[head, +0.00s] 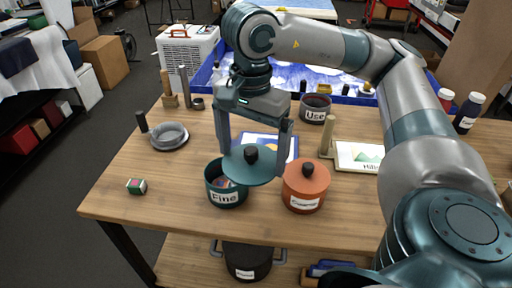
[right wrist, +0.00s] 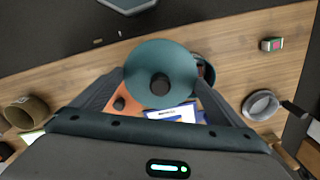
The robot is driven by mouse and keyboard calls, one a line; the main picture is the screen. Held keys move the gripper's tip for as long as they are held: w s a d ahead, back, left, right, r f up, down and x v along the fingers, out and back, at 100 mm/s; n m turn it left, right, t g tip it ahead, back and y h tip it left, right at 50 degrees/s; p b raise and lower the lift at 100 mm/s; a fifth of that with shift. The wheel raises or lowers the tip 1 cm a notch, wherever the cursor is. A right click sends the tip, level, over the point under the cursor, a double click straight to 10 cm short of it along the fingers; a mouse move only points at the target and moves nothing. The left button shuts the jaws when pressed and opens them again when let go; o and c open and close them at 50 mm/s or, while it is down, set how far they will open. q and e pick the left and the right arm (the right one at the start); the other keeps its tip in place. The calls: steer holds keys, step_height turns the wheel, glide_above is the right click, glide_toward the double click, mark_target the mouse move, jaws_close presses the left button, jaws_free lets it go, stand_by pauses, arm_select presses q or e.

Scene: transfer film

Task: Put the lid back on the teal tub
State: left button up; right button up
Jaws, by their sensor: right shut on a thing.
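The teal tub (head: 226,196), labelled "Fine", stands upright on the wooden table, with something inside showing at its open top. My right gripper (head: 253,166) is shut across the rim of the teal lid (head: 240,174), a round disc with a black knob. The lid is above the table, to the right of the tub's centre, and covers part of its opening in the head view. In the right wrist view the lid (right wrist: 160,58) sits between the fingers, and the tub (right wrist: 207,72) shows partly behind it. I cannot tell whether lid and tub touch. My left gripper is not in view.
An orange lidded pot (head: 305,188) stands close right of the tub. A blue-edged card (head: 270,143) lies behind. A "Use" tub (head: 315,108), a framed picture (head: 358,157), a grey dish (head: 169,136) and a small cube (head: 137,186) are around.

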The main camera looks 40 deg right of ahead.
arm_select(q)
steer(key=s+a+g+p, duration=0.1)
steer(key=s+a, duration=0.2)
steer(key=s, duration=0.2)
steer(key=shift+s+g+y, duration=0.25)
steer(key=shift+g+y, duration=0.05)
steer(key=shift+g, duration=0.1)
arm_select(e)
steer(key=w+f+n, duration=0.3)
steer(key=w+n, duration=0.7)
steer(key=n, duration=0.5)
steer(key=shift+w+f+n, duration=0.3)
steer(key=shift+f, duration=0.1)
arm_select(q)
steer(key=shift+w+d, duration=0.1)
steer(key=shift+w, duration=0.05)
arm_select(e)
steer(key=shift+d+f, duration=0.1)
steer(key=shift+f, duration=0.1)
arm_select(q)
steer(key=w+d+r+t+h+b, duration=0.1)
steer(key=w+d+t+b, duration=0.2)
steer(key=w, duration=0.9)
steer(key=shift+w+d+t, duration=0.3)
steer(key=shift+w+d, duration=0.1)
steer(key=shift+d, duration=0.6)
arm_select(e)
steer(key=shift+f, duration=3)
